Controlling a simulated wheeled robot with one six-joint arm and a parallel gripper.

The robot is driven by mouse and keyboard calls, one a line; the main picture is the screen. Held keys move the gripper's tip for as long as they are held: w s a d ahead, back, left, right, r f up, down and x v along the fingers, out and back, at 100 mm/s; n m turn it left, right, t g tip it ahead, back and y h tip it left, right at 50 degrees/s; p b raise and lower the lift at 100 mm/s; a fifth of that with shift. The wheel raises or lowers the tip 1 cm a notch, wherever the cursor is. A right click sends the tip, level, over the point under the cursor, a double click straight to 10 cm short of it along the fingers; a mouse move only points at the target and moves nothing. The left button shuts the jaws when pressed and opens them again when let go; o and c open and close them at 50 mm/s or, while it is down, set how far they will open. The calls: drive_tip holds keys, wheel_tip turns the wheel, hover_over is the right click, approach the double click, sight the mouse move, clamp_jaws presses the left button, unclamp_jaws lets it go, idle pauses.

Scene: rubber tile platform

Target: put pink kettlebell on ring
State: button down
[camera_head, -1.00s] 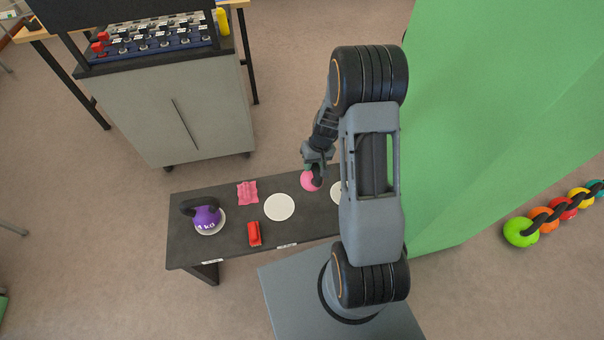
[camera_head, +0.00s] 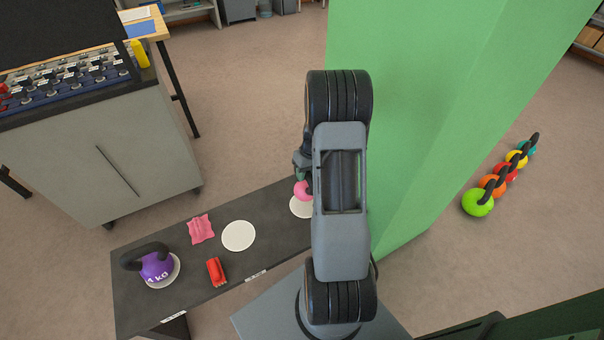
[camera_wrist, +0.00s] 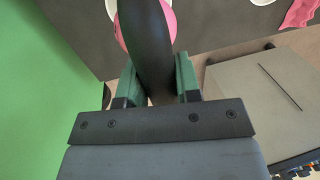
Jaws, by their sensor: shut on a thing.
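The pink kettlebell (camera_head: 301,190) hangs by its black handle in my gripper (camera_head: 302,175), at the right end of the dark table. In the wrist view the pink ball (camera_wrist: 170,19) shows behind the handle, between the two green fingers (camera_wrist: 158,90). A white ring (camera_head: 301,208) lies just below the kettlebell in the head view, partly hidden by it and my arm. I cannot tell whether the kettlebell touches it. Another white ring (camera_head: 238,236) lies bare in the middle of the table.
A purple kettlebell (camera_head: 157,267) stands on a white ring (camera_head: 176,276) at the table's left. A pink cloth (camera_head: 201,229) and a red object (camera_head: 216,272) lie between. A green wall (camera_head: 400,130) rises close on the right. A grey cabinet (camera_head: 105,160) stands behind left.

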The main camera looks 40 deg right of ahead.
sight(306, 183)
drive_tip(key=shift+w+f+b, duration=0.1)
drive_tip(key=shift+f+b, duration=1.8)
drive_tip(key=shift+f, duration=0.7)
drive_tip(key=shift+f+b, duration=0.3)
drive_tip(key=shift+f, duration=0.1)
drive_tip(key=c, duration=1.1)
unclamp_jaws()
drive_tip(key=shift+r, duration=0.1)
drive_tip(key=shift+c, duration=0.2)
drive_tip(key=o, duration=0.4)
drive_tip(key=shift+f, duration=0.25)
drive_tip(key=shift+r+p, duration=2.45)
drive_tip(key=shift+r, duration=1.2)
